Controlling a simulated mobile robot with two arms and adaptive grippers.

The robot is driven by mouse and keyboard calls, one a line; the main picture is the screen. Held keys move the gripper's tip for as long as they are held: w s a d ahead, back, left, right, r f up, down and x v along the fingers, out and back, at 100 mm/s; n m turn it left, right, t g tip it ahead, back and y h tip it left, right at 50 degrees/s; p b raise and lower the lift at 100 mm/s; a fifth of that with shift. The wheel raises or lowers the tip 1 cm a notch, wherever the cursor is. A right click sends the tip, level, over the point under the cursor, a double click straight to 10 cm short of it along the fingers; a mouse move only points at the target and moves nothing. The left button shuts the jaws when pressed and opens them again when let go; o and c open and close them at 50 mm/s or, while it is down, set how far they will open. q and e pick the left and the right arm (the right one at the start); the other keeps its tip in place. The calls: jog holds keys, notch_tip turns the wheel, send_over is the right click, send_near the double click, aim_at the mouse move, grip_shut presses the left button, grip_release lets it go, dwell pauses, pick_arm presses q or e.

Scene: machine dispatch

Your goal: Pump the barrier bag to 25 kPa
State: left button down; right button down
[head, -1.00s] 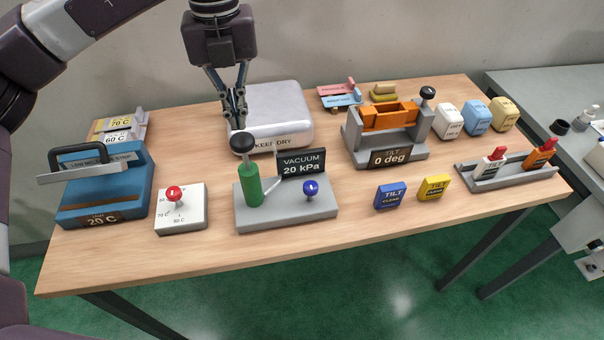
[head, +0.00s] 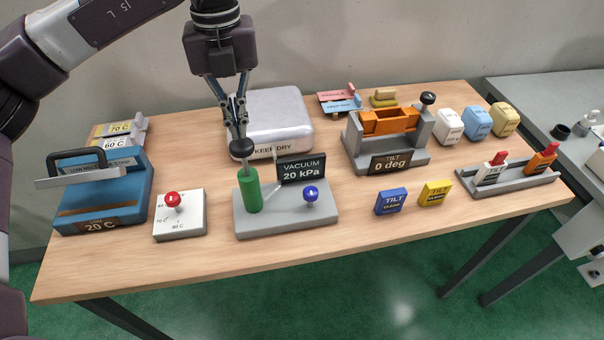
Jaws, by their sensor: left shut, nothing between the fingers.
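The vacuum pump stands on a grey base (head: 285,217) at the front middle of the table. It has a green cylinder (head: 250,190) topped by a black knob (head: 241,148), and a blue ball-topped lever (head: 310,194). Its sign (head: 301,170) reads "VACUUM 20 kPa". The silvery-white barrier bag (head: 284,118), marked "KEEP DRY", lies flat behind the pump. My left gripper (head: 237,132) points down, shut and empty, with its fingertips right at the top of the black knob. Whether they touch it I cannot tell. My right gripper is not in view.
A blue heater box (head: 105,205) reading 20 C and a red-knobbed dial plate (head: 180,218) stand left. An orange tilt cradle (head: 388,122), blue (head: 391,201) and yellow (head: 435,193) tilt blocks and a bottle tray (head: 508,178) stand right. The front strip of table is clear.

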aim_at(241, 143)
pick_arm(q)
jog(key=shift+f, duration=0.25)
dwell(0.4)
jog(key=shift+f+b, duration=1.4)
jog(key=shift+r, duration=0.15)
jog(key=shift+r+p, duration=2.2)
jog(key=shift+r, duration=1.25)
jog(key=shift+f, duration=0.1)
